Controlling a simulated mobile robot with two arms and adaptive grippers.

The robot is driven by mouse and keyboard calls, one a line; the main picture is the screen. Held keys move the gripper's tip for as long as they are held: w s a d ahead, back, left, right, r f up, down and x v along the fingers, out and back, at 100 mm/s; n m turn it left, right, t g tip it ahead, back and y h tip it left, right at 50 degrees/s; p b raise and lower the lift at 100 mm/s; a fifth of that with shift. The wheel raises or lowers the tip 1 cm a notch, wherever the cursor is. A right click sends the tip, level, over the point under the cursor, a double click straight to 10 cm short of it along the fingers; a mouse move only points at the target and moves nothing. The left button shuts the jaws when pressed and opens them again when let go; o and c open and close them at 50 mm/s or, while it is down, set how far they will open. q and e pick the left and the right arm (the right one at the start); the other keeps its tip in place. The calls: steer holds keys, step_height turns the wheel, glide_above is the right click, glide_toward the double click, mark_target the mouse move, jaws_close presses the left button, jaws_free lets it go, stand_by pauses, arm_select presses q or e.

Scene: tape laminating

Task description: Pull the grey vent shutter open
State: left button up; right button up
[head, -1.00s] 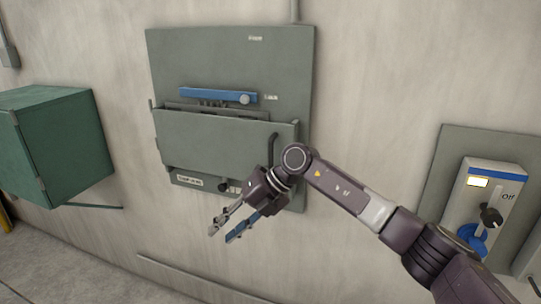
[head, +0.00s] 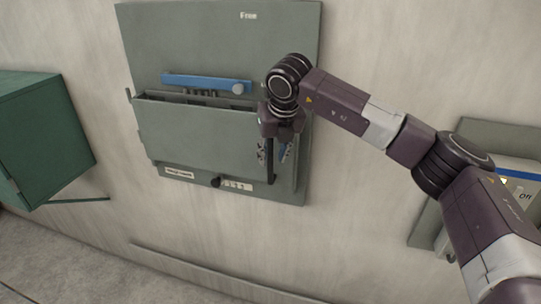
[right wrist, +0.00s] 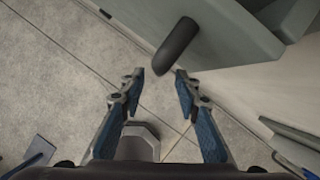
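The grey vent shutter (head: 200,130) is a wide flat panel on a larger grey-green wall plate (head: 210,40). A narrow dark gap shows along its top edge. A dark upright bar handle (head: 270,174) is at its right end. My right gripper (head: 274,152) points down at that handle, with its fingers to either side of it in the head view. In the right wrist view the gripper (right wrist: 158,76) is open and empty. The handle (right wrist: 176,45) lies just beyond the fingertips there, and no contact shows. My left gripper is not in view.
A blue bar (head: 205,83) with a pale knob is above the shutter. A black knob (head: 216,182) and labels are below it. A green box (head: 40,135) juts from the wall at left. A switch panel (head: 520,185) is at right, partly behind my arm.

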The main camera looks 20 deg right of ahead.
mark_target(271, 158)
steer(key=x, duration=0.3)
steer(key=shift+w+r+p, duration=0.1)
steer(key=shift+w+p, duration=0.1)
steer(key=shift+p, duration=0.15)
steer(key=shift+w+f, duration=0.3)
steer(key=shift+f, duration=0.15)
steer(key=shift+s, duration=0.1)
jaws_close()
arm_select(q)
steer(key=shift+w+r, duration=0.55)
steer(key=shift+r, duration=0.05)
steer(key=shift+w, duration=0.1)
